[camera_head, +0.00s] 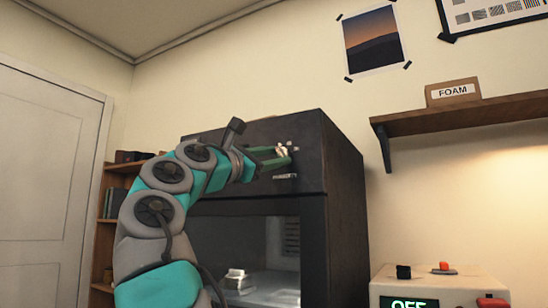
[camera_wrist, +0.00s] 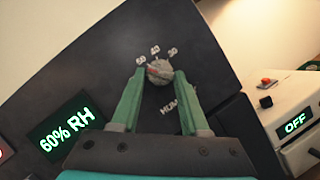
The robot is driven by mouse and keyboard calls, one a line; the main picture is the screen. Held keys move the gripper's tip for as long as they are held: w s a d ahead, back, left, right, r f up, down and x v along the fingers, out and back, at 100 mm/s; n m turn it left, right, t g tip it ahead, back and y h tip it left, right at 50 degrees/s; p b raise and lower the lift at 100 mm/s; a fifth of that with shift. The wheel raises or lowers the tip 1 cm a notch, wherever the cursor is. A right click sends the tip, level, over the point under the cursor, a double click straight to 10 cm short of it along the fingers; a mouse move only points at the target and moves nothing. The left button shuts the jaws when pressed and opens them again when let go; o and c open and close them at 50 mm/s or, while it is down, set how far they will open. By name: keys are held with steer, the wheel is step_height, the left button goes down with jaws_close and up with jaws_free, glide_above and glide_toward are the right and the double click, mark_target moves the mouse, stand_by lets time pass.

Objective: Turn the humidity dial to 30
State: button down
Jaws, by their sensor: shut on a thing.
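The humidity dial (camera_wrist: 160,67) is a small round grey knob on the dark front panel of a cabinet, with marks reading about 60, 40 and 30 around its top. A reddish mark on the knob lies on its left side, toward the 60. My gripper (camera_wrist: 159,76) has its two green fingers shut on the dial, one on each side. In the head view my gripper (camera_head: 284,156) reaches the upper front of the cabinet, and the fingers partly hide the dial. A green display (camera_wrist: 66,129) on the panel reads 60% RH.
The black cabinet (camera_head: 345,190) has a glass-fronted chamber below the panel, with pale items inside. At right stands a cream box (camera_head: 440,282) with a red button, a black knob and an OFF display. A wooden shelf (camera_head: 470,112) with a FOAM box hangs above it.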

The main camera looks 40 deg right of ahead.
steer(key=shift+c, duration=2.2)
jaws_free()
steer(key=v, duration=0.8)
steer(key=shift+b, duration=0.35)
steer(key=shift+d, duration=0.1)
